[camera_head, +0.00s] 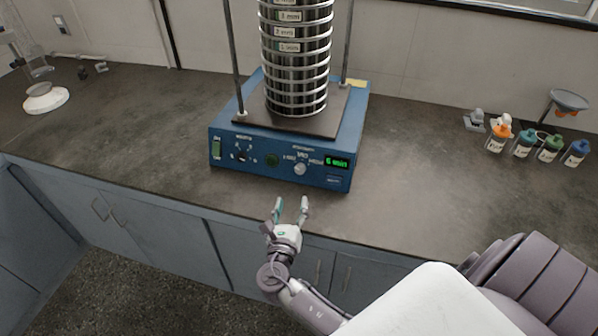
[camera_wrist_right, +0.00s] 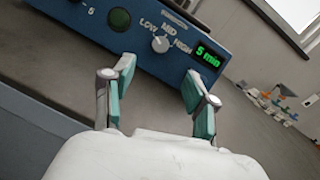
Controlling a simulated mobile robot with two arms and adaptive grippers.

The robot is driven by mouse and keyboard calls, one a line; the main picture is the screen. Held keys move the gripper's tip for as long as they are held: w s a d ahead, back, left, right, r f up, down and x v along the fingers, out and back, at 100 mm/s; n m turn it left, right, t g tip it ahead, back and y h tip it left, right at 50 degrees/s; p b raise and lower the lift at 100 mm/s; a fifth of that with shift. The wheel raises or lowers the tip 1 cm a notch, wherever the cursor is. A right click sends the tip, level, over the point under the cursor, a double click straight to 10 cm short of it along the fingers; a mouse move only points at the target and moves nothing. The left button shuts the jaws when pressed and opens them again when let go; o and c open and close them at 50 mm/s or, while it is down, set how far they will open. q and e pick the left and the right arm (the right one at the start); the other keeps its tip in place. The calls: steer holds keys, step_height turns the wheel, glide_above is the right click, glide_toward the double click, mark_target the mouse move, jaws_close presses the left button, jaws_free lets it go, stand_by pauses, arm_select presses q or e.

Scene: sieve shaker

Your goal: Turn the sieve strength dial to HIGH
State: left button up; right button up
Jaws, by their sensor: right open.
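The blue sieve shaker (camera_head: 315,178) stands on the dark counter with a tall stack of metal sieves (camera_head: 297,60) on top. My left gripper is not in view.
A green round button (camera_wrist_right: 119,20) and another knob (camera_head: 241,157) are left of the dial. The green display (camera_head: 338,162) is to its right. Several small bottles (camera_head: 525,144) stand at the right of the counter (camera_head: 420,170). The space between gripper and panel looks clear.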

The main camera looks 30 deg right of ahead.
mark_target(299, 171)
steer(key=p+x, duration=0.1)
steer(key=x, duration=1.1)
steer(key=shift+w+d, duration=0.2)
steer(key=shift+d, duration=0.1)
jaws_close()
